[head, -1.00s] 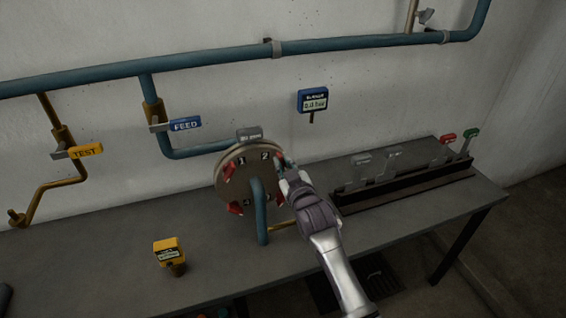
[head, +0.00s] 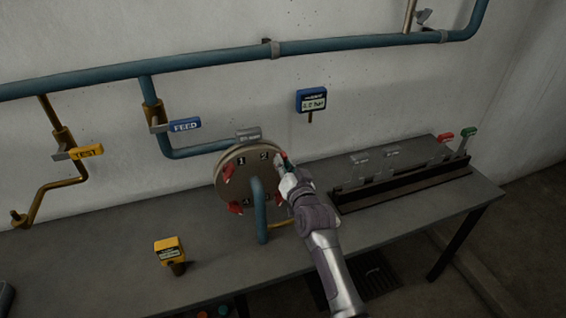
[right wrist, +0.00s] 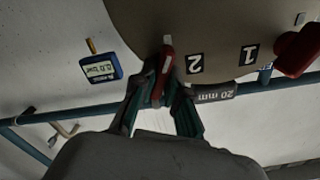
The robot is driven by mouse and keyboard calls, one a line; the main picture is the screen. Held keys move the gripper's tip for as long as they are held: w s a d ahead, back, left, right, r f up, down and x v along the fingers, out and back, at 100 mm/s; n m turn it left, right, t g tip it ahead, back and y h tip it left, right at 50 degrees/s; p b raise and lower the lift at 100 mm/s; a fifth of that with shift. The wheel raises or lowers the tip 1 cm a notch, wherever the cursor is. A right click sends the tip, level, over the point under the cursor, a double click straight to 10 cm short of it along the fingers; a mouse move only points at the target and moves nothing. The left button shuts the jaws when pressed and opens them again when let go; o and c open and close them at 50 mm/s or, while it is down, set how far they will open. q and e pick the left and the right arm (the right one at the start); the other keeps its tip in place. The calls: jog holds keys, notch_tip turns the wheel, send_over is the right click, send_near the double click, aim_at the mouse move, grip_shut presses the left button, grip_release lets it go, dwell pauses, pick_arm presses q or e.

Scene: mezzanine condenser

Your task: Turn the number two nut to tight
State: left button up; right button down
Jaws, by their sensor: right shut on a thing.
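The number two nut has a red handle (right wrist: 164,68) beside the "2" label (right wrist: 195,63) on the round plate (right wrist: 130,18) in the right wrist view. My right gripper (right wrist: 160,90) is shut on this red handle, with a finger on each side of it. In the head view the plate (head: 232,192) stands on the bench, and my right gripper (head: 284,168) is at its upper right edge, hiding most of the nut. The number one nut (right wrist: 297,50) is also red. My left gripper is not in view.
A blue pipe (head: 260,215) rises in front of the plate. A grey "20 mm" tag (head: 248,134) sits at its top. A blue gauge (head: 311,100) is on the wall. A rack (head: 400,185) with several levers stands right. A yellow gauge (head: 169,250) stands front left.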

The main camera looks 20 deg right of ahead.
jog(key=shift+m, duration=0.3)
dwell(0.4)
jog(key=c, duration=1.2)
grip_release()
jog(key=s, duration=1.2)
jog(key=shift+d, duration=0.25)
